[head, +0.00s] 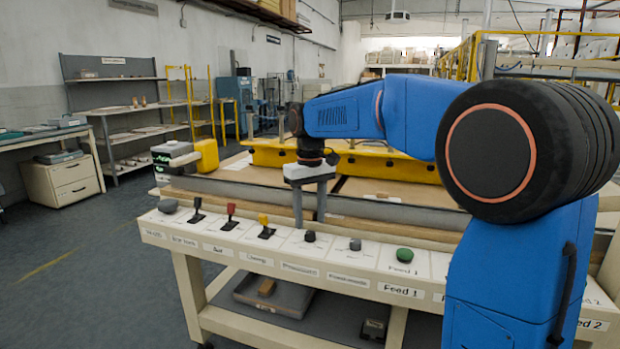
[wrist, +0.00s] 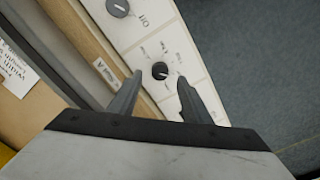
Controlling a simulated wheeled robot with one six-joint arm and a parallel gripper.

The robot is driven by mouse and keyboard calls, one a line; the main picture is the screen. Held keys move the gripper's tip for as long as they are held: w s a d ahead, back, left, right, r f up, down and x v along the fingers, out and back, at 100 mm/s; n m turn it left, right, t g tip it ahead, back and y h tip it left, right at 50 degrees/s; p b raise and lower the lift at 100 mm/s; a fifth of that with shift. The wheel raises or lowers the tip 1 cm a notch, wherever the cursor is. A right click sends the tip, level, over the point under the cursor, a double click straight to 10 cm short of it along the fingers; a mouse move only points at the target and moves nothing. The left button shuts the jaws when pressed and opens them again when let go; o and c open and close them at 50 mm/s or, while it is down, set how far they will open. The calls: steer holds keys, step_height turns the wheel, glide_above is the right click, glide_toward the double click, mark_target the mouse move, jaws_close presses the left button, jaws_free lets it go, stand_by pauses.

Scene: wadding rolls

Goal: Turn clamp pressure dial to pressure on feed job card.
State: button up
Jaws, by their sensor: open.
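My gripper (head: 310,212) points down over the control panel (head: 215,234), its two fingers apart and empty. In the head view a small dark dial (head: 310,237) sits just below the fingers, and a similar grey dial (head: 355,244) is to its right. I cannot make out the feed job card.
A larger dark knob (wrist: 117,7) marked "Off" is near the wrist view's top. A yellow lever (head: 264,225), a red lever (head: 230,210) and a green button (head: 404,255) flank the dials. A partly cut-off printed sheet (wrist: 15,70) lies at the wrist view's left.

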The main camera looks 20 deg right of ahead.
mark_target(310, 233)
step_height(310, 233, up, 14)
steer(key=shift+f, duration=0.25)
stand_by(0.3)
steer(key=s+d+f+m+t, duration=0.1)
steer(key=s+d+f+t, duration=0.1)
steer(key=s+f, duration=1)
steer(key=s+d+f+m+t, duration=0.1)
steer(key=s+d+f, duration=0.3)
steer(key=s+f, duration=0.9)
steer(key=s+t, duration=0.1)
steer(key=s, duration=0.7)
steer(key=shift+s+d+f+m+t, duration=0.15)
steer(key=shift+s+d+m+t, duration=0.2)
steer(key=shift+m+t, duration=0.05)
